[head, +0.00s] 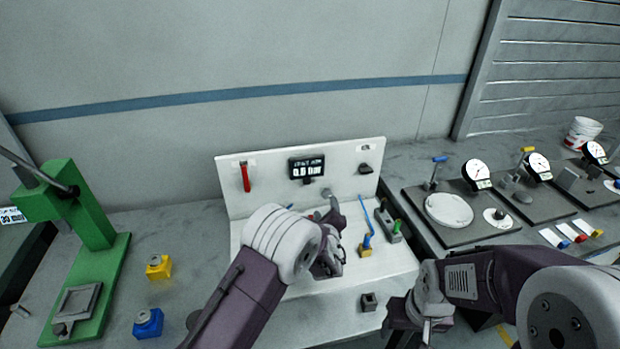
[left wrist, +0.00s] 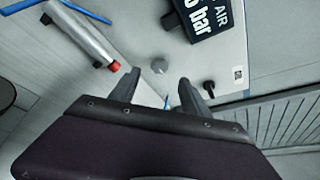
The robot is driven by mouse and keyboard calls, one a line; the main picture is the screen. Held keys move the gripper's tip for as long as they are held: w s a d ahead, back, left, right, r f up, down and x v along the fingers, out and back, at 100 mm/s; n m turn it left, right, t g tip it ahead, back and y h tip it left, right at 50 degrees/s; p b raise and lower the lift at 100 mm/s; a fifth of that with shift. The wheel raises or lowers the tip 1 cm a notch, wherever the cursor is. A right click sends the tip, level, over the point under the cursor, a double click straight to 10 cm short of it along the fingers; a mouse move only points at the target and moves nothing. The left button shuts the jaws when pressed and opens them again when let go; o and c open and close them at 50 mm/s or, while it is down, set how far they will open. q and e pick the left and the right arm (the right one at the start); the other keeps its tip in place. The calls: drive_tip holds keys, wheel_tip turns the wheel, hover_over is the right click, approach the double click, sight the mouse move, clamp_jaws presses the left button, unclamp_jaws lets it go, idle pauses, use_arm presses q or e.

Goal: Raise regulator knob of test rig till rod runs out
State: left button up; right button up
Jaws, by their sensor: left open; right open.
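The test rig is a white bench with an upright panel (head: 270,175). Its dark display (head: 307,167) shows a bar reading that looks like 0.0, though the last digit is unclear; part of the display also shows in the left wrist view (left wrist: 205,20). A small grey round knob (left wrist: 159,67) sits on the panel by the display. My left gripper (left wrist: 158,92) is open and empty, its fingers pointing at the knob, which appears between and beyond the tips. A silver cylinder with a red end (left wrist: 85,37) lies beside it. My right gripper (head: 412,322) is open, low at the rig's front right.
A red lever (head: 245,177) and a black handle (head: 365,169) are on the panel. A blue hose and a yellow-blue fitting (head: 366,245) stand on the rig's deck. A green press (head: 85,225) is at left; dial gauges (head: 476,174) are at right.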

sight(327, 195)
use_arm(q)
drive_tip(key=x, duration=0.6)
drive_tip(key=d+p+x, duration=0.1)
drive_tip(key=x, duration=0.2)
drive_tip(key=shift+w+a+f, duration=0.1)
drive_tip(key=shift+f, duration=0.15)
